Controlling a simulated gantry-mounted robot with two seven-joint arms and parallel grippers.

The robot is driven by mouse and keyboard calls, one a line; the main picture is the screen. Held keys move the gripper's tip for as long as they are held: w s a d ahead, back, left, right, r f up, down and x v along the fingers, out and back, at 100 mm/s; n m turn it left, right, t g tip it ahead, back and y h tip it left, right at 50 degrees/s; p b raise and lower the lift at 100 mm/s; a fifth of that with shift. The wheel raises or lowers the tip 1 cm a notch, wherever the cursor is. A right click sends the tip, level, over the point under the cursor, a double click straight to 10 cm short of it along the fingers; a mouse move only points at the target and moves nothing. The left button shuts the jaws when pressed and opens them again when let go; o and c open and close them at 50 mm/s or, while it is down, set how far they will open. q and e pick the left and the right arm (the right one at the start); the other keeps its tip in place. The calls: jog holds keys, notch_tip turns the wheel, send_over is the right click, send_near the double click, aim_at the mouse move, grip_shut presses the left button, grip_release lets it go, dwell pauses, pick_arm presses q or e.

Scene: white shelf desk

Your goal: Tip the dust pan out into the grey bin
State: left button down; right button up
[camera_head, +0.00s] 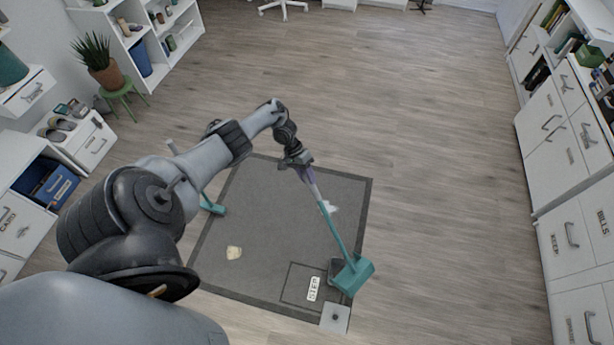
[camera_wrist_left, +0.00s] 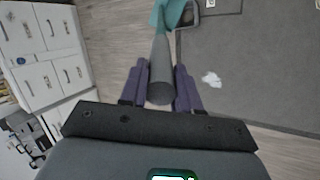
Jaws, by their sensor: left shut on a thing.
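My left gripper (camera_head: 306,178) is shut on the grey end of a long handle (camera_wrist_left: 160,85), which sits between its purple fingers in the left wrist view. In the head view the handle slants down right to a teal dust pan head (camera_head: 353,277) at the right edge of the grey mat. A dark, tray-like thing (camera_head: 337,267) shows beside the teal head. It also shows in the left wrist view (camera_wrist_left: 187,14). I cannot tell if the pan touches the floor or holds anything. I cannot make out the grey bin for certain. My right gripper is not in view.
The mat (camera_head: 265,215) bears a white scrap (camera_head: 330,207), a cream scrap (camera_head: 234,253) and a STEP label (camera_head: 313,288). A teal-headed tool (camera_head: 213,207) is partly behind my arm. A light grey square thing (camera_head: 335,318) is at the mat's corner. Drawers line the right; open floor lies beyond.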

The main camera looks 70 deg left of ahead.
pick_arm(q)
jog(key=shift+w, duration=0.1)
dwell(0.3)
jog(key=shift+w+d+r+n+t, duration=0.15)
jog(key=shift+w+r+n, duration=0.1)
jog(key=shift+w, duration=0.1)
jog(key=shift+w+d+r+n+t, duration=0.1)
jog(key=shift+w+r+n+t, duration=0.05)
jog(key=shift+w+n, duration=0.15)
jog(key=b, duration=0.1)
jog(key=m+b, duration=0.1)
jog(key=b, duration=0.1)
jog(key=shift+s+f, duration=0.1)
jog(key=shift+s, duration=0.15)
jog(key=shift+s+a+f, duration=0.25)
jog(key=shift+s+f, duration=0.05)
jog(key=shift+s, duration=0.2)
jog(key=shift+r, duration=0.1)
